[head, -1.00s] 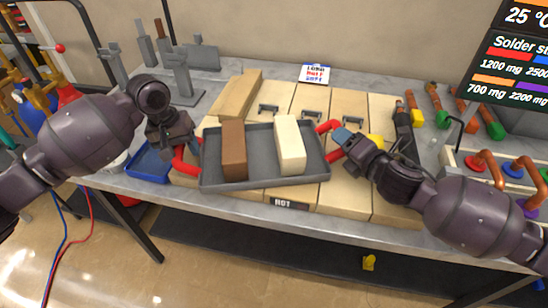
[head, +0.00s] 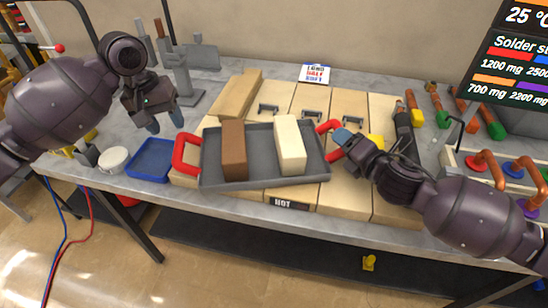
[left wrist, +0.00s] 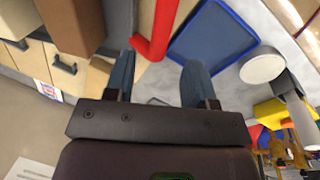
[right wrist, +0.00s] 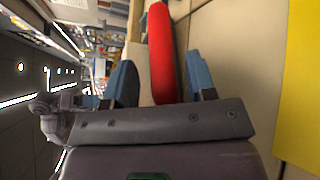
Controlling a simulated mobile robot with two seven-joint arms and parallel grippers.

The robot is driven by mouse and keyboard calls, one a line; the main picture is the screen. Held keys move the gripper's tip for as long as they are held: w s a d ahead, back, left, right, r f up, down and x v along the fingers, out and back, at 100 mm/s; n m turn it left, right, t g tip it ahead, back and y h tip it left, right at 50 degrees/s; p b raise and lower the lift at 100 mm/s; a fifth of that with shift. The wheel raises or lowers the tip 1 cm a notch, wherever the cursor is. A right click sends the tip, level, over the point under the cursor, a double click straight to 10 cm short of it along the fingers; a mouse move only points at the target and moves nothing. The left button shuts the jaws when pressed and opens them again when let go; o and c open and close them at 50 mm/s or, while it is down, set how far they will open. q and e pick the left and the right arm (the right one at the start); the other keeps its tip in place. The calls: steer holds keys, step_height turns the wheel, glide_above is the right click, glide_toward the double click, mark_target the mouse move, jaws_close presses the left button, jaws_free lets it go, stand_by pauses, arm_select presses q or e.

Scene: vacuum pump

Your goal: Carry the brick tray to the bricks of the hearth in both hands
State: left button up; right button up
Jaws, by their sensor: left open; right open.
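The grey brick tray (head: 262,182) rests on the pale bricks of the hearth (head: 345,192). It carries a brown brick (head: 233,150) and a cream brick (head: 289,145). Its left red handle (head: 179,155) is free. My left gripper (head: 165,125) is open and empty, raised up and to the left of that handle; the handle also shows in the left wrist view (left wrist: 158,30). My right gripper (head: 340,144) is open at the right red handle (head: 326,128). In the right wrist view this handle (right wrist: 161,55) lies between the open fingers; contact is unclear.
A blue tray (head: 151,160) and a white round dish (head: 113,159) sit left of the hearth. A sign card (head: 314,74) stands behind it. A grey stand (head: 182,80) is behind my left gripper. Pipes with coloured ends (head: 490,122) lie at the right.

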arm_select(q)
steer(key=r, duration=0.3)
steer(key=shift+a, duration=0.25)
arm_select(e)
steer(key=v, duration=1.2)
arm_select(q)
steer(key=shift+s, duration=0.15)
